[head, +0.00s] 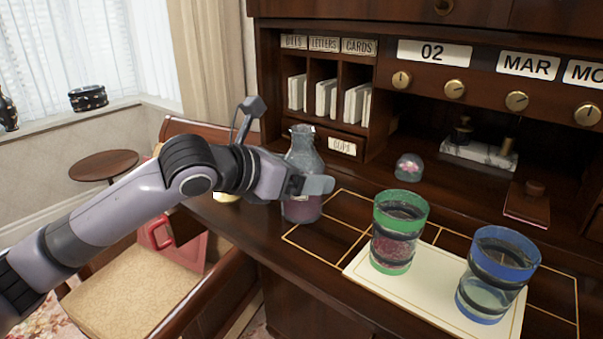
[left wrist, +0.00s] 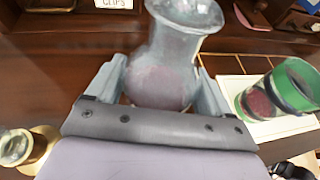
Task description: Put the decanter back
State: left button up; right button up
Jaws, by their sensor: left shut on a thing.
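The decanter (head: 304,153) is a grey-blue glass vessel with a flared neck and a purplish lower part. It stands upright at the left part of the desk in the head view. My left gripper (head: 308,185) is shut on its body, with one finger on each side, as the left wrist view shows the decanter (left wrist: 168,62) between the fingers (left wrist: 160,88). I cannot tell whether its base touches the desktop. My right gripper is not in view.
A green-rimmed glass (head: 399,232) and a blue-rimmed glass (head: 496,274) stand on a cream mat (head: 360,266) to the right. A glass dome (head: 409,168) and pigeonholes (head: 324,90) are behind. A brass object (left wrist: 38,150) shows lower left in the wrist view.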

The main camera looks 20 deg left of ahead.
pick_arm(q)
jog(key=o, duration=1.5)
jog(key=shift+f, duration=0.1)
jog(key=v, duration=1.2)
jog(key=shift+b, duration=0.3)
